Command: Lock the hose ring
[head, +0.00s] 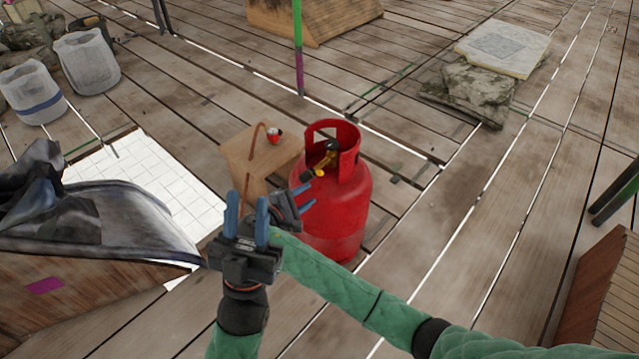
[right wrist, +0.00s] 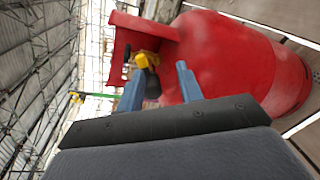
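A red gas cylinder (head: 338,215) stands upright on the planks; it fills much of the right wrist view (right wrist: 235,60). Inside its collar is a yellow valve fitting (head: 322,168), also in the right wrist view (right wrist: 146,60), with a dark end piece (right wrist: 153,87). I cannot clearly make out the hose ring. My right gripper (head: 303,198) is in front of the cylinder, fingers apart, below the fitting. In its wrist view (right wrist: 160,90) the dark piece appears between the fingertips, contact unclear. My left gripper (head: 247,212) points up, fingers apart, left of the right one. A thin brown hose (head: 247,165) shows behind it.
A wooden block (head: 240,158) with a small red item (head: 274,136) stands left of the cylinder. White tiles (head: 150,185) and a dark draped sheet (head: 95,220) lie left. Stone slabs (head: 505,48) are at back right. Planks right of the cylinder are mostly clear.

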